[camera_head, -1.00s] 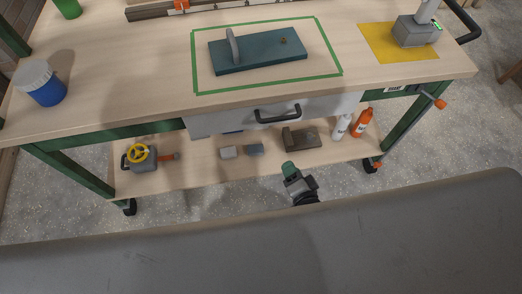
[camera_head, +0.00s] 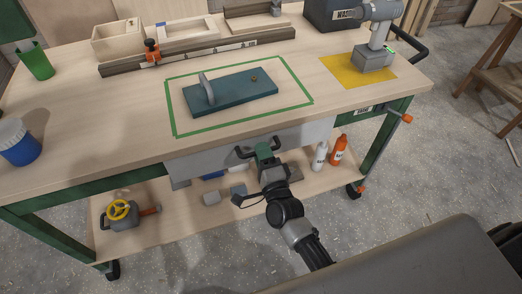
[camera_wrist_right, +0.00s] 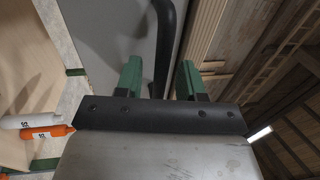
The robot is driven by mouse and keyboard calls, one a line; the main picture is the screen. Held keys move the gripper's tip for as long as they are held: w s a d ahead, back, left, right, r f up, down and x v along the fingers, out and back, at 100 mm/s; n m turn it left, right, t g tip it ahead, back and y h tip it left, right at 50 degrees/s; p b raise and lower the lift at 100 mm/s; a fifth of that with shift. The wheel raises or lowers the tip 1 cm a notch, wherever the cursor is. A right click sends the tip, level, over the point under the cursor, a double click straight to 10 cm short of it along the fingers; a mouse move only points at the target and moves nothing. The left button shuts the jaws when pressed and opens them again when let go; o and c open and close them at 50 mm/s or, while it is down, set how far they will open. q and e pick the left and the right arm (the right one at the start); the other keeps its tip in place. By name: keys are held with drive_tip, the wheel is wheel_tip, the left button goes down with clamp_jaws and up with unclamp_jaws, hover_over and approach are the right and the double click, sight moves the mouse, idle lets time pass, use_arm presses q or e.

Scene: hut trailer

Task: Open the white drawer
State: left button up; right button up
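The white drawer (camera_head: 312,133) sits under the front edge of the workbench and looks shut. Its black bar handle (camera_head: 243,153) is on the front face, partly hidden by my right gripper. My right gripper (camera_head: 264,150) has green fingers and is at the middle of the handle. In the right wrist view, the fingers (camera_wrist_right: 160,80) are apart, with the black handle (camera_wrist_right: 166,40) running between them and a gap beside it. I cannot tell whether either finger touches it. My left gripper is not in view.
The workbench (camera_head: 115,105) carries a teal board (camera_head: 235,92) inside a green outline and a drill (camera_head: 375,45) on a yellow mat. The lower shelf (camera_head: 160,238) holds a yellow-wheeled valve (camera_head: 122,212), a white bottle (camera_head: 320,156) and an orange bottle (camera_head: 338,150).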

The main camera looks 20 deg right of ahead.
drive_tip(key=shift+w+r, duration=0.1)
drive_tip(key=shift+w, duration=0.35)
drive_tip(key=shift+c, duration=0.2)
clamp_jaws()
drive_tip(key=shift+s, duration=0.1)
